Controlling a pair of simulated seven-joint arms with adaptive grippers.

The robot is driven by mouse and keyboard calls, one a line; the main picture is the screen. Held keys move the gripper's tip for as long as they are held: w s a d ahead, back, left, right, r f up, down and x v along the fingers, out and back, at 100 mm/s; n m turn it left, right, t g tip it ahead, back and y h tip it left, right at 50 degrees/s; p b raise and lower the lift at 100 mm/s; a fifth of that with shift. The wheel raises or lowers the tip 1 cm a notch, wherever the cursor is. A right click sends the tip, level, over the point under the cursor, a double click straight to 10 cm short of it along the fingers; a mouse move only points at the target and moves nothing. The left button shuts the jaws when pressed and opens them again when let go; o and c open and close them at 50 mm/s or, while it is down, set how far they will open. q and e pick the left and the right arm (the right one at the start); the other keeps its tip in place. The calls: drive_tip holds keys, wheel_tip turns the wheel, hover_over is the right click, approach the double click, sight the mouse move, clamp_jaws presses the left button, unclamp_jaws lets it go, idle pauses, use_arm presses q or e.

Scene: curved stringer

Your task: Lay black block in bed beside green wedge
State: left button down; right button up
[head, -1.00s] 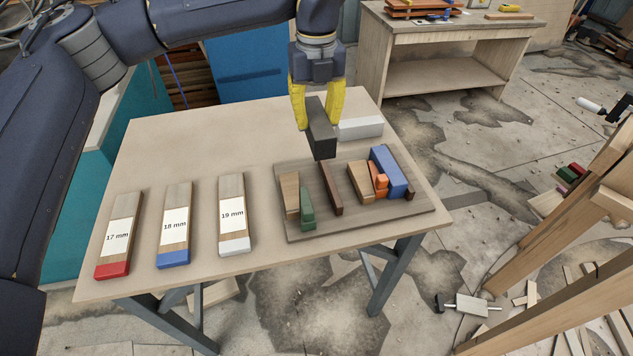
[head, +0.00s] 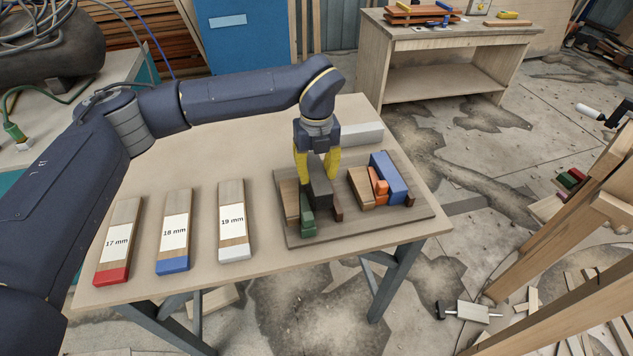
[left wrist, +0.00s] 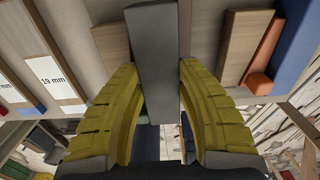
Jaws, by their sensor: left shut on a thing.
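My left gripper (head: 317,176) is shut on the black block (head: 321,195), one yellow finger on each side. The block is down at the wooden bed board (head: 385,222), between the green wedge (head: 307,224) and a dark brown strip (head: 337,209). I cannot tell whether it touches the board. My right gripper is not in view.
On the board's right are a tan block (head: 360,188), orange pieces (head: 378,184) and a blue block (head: 390,177). Gauge blocks marked 17 mm (head: 118,240), 18 mm (head: 174,230) and 19 mm (head: 233,220) lie left of the board. A pale block (head: 362,134) lies behind.

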sight(317, 172)
use_arm(q)
drive_tip(key=shift+f, duration=1.9)
drive_tip(key=shift+f, duration=0.15)
drive_tip(key=c, duration=1)
unclamp_jaws()
drive_tip(key=shift+o, duration=0.2)
wheel_tip(317, 172, up, 12)
drive_tip(key=shift+r, duration=0.2)
